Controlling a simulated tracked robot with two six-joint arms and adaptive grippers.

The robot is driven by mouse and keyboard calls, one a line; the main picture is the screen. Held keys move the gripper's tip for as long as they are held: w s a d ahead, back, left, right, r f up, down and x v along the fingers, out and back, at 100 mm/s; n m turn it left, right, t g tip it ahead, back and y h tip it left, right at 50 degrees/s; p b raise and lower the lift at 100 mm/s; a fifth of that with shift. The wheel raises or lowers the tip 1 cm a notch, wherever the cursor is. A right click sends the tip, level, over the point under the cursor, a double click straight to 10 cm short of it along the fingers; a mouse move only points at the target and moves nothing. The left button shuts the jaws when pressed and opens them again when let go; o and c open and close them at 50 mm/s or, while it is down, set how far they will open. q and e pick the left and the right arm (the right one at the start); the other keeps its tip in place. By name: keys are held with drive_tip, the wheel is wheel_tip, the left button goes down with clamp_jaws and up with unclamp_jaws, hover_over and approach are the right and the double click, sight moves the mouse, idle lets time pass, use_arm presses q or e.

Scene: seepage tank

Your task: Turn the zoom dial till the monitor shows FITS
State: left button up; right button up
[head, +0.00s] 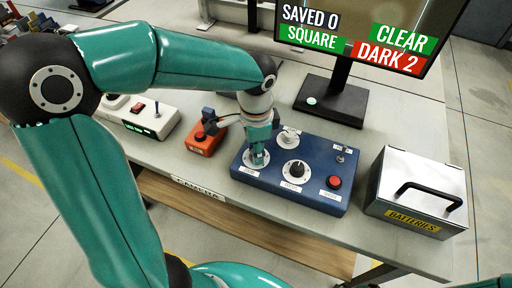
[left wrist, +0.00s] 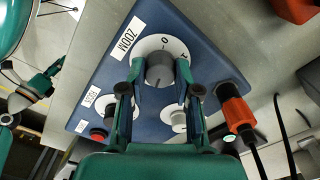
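The zoom dial is a dark grey knob (left wrist: 159,70) on a white scale disc, next to a ZOOM label, on the blue control box (head: 235,172). My left gripper (left wrist: 160,72) points down over it, one finger on each side, and looks closed on the knob. In the head view the left gripper (head: 258,157) hides most of this dial. The monitor (head: 375,30) shows SAVED 0, SQUARE and CLEAR on green, and DARK 2 on red; part of it is cut off at the top.
The box also holds a black dial (head: 297,170), a pale knob (head: 289,137), a small switch (head: 341,156) and a red button (head: 333,182). An orange device (head: 203,142) and a white switch box (head: 150,118) stand left. A batteries case (head: 415,190) stands right.

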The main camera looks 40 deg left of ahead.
use_arm(q)
clamp_jaws()
drive_tip(key=shift+n+b, duration=0.3)
drive_tip(key=shift+n, duration=0.6)
drive_tip(key=o, duration=0.9)
unclamp_jaws()
drive_tip(key=shift+c, duration=0.2)
wheel_tip(320, 180, up, 12)
